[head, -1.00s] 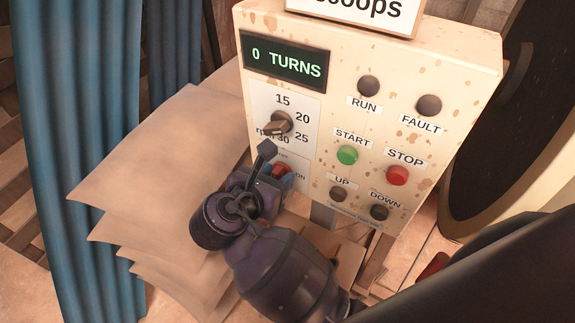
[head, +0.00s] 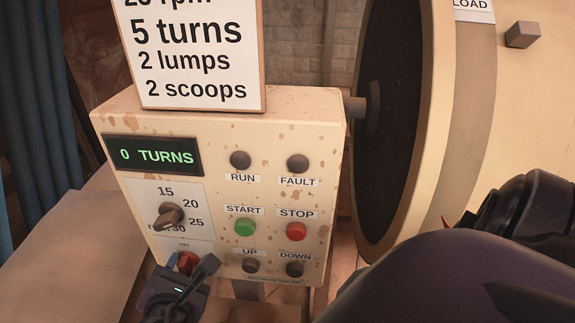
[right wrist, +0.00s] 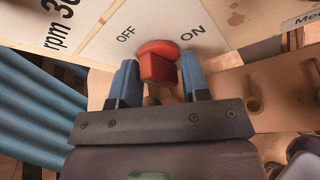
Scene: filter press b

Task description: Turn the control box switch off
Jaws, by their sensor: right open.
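The cream control box (head: 225,115) stands in the middle of the head view. Its red switch (head: 187,262) sits at the lower left of the panel, and my right gripper partly hides it there. In the right wrist view the red switch (right wrist: 158,61) lies between the printed labels OFF and ON. My right gripper (right wrist: 158,84) is open, with one blue finger on each side of the switch. I cannot tell whether the fingers touch it. In the head view my right gripper (head: 190,277) is at the panel's lower left corner. My left gripper is not in view.
A rpm knob (head: 169,216) sits just above the switch. A green START button (head: 245,227) and red STOP button (head: 296,231) are to its right. A sign (head: 195,60) stands on the box. A large round drum (head: 410,110) is at the right, and blue curtains hang at the left.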

